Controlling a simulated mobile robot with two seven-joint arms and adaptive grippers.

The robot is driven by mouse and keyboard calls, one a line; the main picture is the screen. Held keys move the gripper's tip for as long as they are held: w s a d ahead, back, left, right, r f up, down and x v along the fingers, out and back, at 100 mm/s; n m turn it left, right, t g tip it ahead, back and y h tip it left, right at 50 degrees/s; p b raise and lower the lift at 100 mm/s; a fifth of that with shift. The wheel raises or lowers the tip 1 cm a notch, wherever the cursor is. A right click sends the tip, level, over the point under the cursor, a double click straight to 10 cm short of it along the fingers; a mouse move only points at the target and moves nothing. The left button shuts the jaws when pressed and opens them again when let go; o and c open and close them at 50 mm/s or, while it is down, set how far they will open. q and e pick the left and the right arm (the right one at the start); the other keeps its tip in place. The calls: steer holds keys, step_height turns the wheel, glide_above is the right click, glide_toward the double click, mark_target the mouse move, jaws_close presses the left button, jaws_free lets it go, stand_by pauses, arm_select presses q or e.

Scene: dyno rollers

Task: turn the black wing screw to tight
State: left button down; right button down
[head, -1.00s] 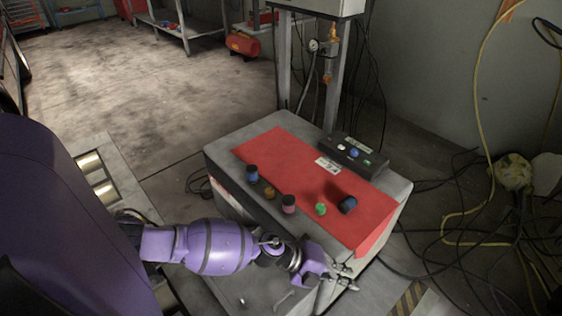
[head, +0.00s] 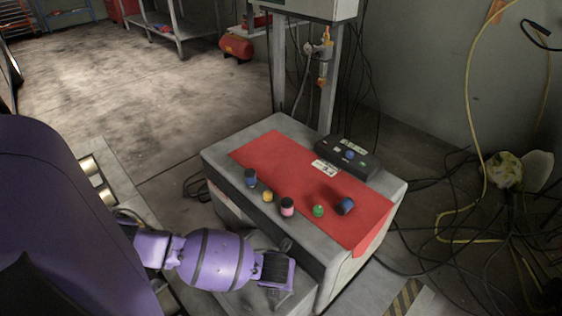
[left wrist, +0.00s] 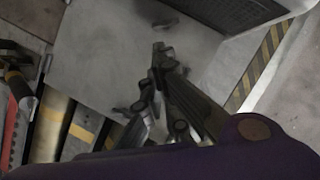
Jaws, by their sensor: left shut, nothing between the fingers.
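My purple left arm comes in from the left in the head view. Its wrist hangs over a low grey surface (head: 252,298) in front of the bench, and the fingers are mostly hidden below it. In the left wrist view, the left gripper (left wrist: 159,72) is shut and empty, pointing over a plain grey surface (left wrist: 100,40). My right gripper is not in view.
A grey bench (head: 215,160) carries a red mat (head: 270,155), several small coloured cylinders and caps, and a black button box (head: 345,160). Cables (head: 480,225) lie on the floor at right. Yellow-black striped tape (left wrist: 262,62) marks the floor.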

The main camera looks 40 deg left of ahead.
arm_select(q)
steer(key=b+x, duration=0.3)
steer(key=x, duration=0.6)
steer(key=shift+s, duration=0.1)
steer(key=shift+w+a+f, duration=0.1)
steer(key=shift+w+f, duration=0.1)
steer(key=shift+f, duration=0.2)
steer(key=shift+w+a, duration=0.1)
